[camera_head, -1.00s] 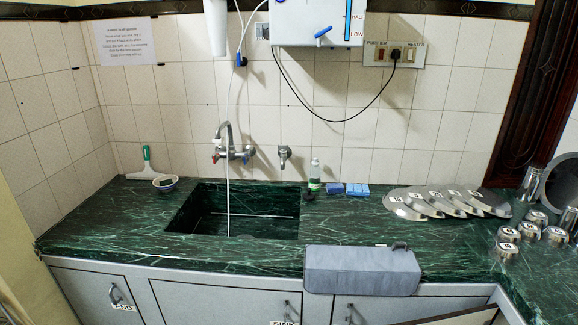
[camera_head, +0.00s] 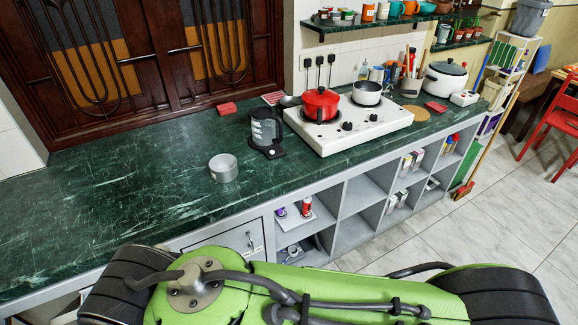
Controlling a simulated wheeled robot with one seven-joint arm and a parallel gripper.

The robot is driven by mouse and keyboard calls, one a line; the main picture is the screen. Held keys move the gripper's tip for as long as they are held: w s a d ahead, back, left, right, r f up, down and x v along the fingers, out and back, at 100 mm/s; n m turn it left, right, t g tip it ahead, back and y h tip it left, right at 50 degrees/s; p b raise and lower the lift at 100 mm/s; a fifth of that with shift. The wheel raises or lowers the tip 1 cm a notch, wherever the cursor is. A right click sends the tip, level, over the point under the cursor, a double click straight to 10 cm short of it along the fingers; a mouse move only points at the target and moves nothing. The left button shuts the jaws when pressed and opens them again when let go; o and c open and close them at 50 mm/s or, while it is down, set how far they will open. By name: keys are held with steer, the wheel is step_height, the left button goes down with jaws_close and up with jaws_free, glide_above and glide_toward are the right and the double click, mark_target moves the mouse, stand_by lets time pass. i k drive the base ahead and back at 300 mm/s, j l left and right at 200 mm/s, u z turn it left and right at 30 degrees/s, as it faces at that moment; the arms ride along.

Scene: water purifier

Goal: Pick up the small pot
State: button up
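A small, round, open metal pot (camera_head: 223,168) stands upright on the dark green marble counter, left of the kettle and near the counter's front edge. Two other pots stand on the white stove: a red lidded pot (camera_head: 320,104) and an open silver-and-black saucepan (camera_head: 367,93). My green arm crosses the bottom of the view, in front of the counter. My gripper is out of view, so its state and distance from the pots are hidden.
A dark kettle (camera_head: 266,131) stands between the metal pot and the white stove (camera_head: 352,128). A white cooker (camera_head: 444,80) stands further right. Shelves (camera_head: 362,195) open below the counter. The counter's left part is clear.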

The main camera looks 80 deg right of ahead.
mark_target(223, 167)
steer(key=z, duration=2.15)
